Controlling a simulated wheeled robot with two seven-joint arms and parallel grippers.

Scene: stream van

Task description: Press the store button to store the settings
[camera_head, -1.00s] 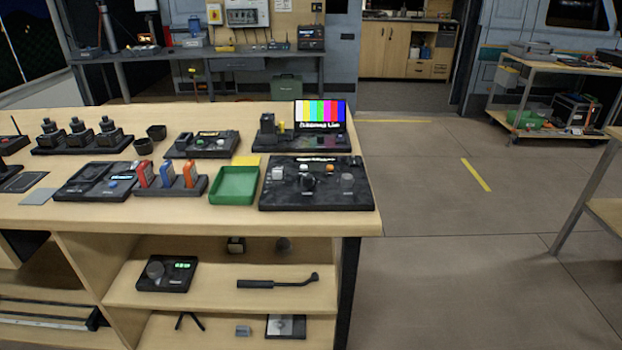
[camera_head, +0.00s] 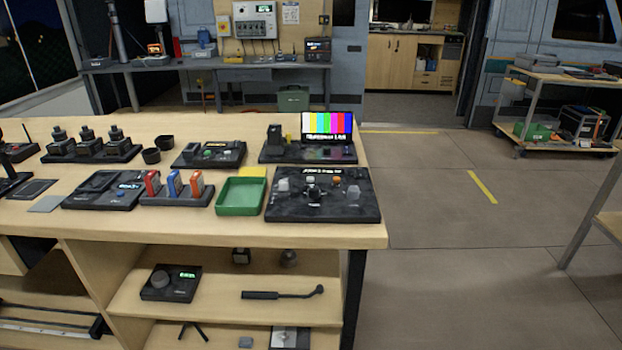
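Several black control panels lie on the wooden bench (camera_head: 215,231). The front right panel (camera_head: 350,207) carries knobs, pale square pieces and an orange button (camera_head: 337,181). Behind it a panel with a colour-bar screen (camera_head: 327,124) stands upright at the back. A panel with a green button (camera_head: 207,153) is left of that screen. The labels are too small to read, so I cannot tell which button is the store button. Neither of my grippers shows.
A green tray (camera_head: 240,209) and a holder with red, blue and orange pieces (camera_head: 173,199) sit left of the front right panel. Shelves (camera_head: 215,298) below hold a small device (camera_head: 171,284) and a black rod. Open floor (camera_head: 450,225) lies right of the bench; a cart (camera_head: 560,105) stands beyond.

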